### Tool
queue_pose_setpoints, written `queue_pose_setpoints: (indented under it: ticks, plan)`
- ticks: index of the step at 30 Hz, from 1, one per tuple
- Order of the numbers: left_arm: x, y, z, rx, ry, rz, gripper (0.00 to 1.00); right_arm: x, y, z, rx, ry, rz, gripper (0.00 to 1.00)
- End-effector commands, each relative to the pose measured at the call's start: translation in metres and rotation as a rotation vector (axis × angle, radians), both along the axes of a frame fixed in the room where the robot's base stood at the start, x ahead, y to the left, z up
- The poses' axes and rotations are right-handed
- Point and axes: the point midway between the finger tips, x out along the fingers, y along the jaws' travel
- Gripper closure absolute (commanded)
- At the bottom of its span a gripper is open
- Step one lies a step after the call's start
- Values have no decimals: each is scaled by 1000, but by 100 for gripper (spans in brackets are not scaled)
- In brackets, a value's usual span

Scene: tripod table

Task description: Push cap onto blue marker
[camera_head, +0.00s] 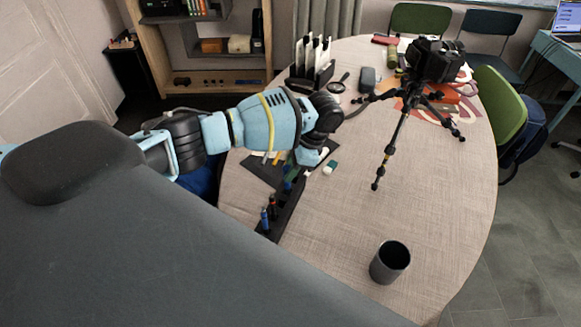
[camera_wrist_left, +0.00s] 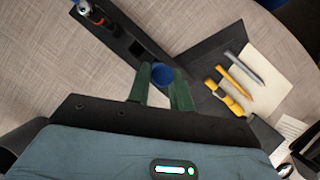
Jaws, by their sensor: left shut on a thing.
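My left gripper (camera_head: 291,178) is low over the table at the far end of a narrow black holder (camera_head: 279,221). In the left wrist view its green fingers (camera_wrist_left: 166,87) are shut on a round blue cap (camera_wrist_left: 162,75). The holder (camera_wrist_left: 117,34) runs up and left from the fingers and has an empty square slot. A blue marker (camera_head: 264,219) stands upright near the holder's front end, beside a red and dark marker (camera_head: 273,204). Whether the cap touches anything below is hidden. My right gripper is not in view.
A dark mat with cream paper, a grey pen (camera_wrist_left: 243,72) and yellow tools (camera_wrist_left: 238,84) lies beside the gripper. A green and white eraser (camera_head: 330,167) is near. A camera tripod (camera_head: 405,110) stands behind right; a dark cup (camera_head: 389,263) stands front right. The middle right of the table is clear.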

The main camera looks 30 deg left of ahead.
Motion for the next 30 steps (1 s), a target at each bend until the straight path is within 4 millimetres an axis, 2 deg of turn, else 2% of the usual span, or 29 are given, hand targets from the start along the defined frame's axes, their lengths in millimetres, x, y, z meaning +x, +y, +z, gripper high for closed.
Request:
queue_pose_setpoints:
  ticks: [5,6,11,17,22,30]
  plan:
    - [0,0,0,0,0,0,99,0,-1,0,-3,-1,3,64]
    - [0,0,0,0,0,0,74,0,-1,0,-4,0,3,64]
    - [0,0,0,0,0,0,53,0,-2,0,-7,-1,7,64]
    - [0,0,0,1,1,0,52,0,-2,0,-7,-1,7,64]
    - [0,0,0,1,1,0,31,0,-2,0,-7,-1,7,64]
    - [0,0,1,0,0,0,31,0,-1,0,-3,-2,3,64]
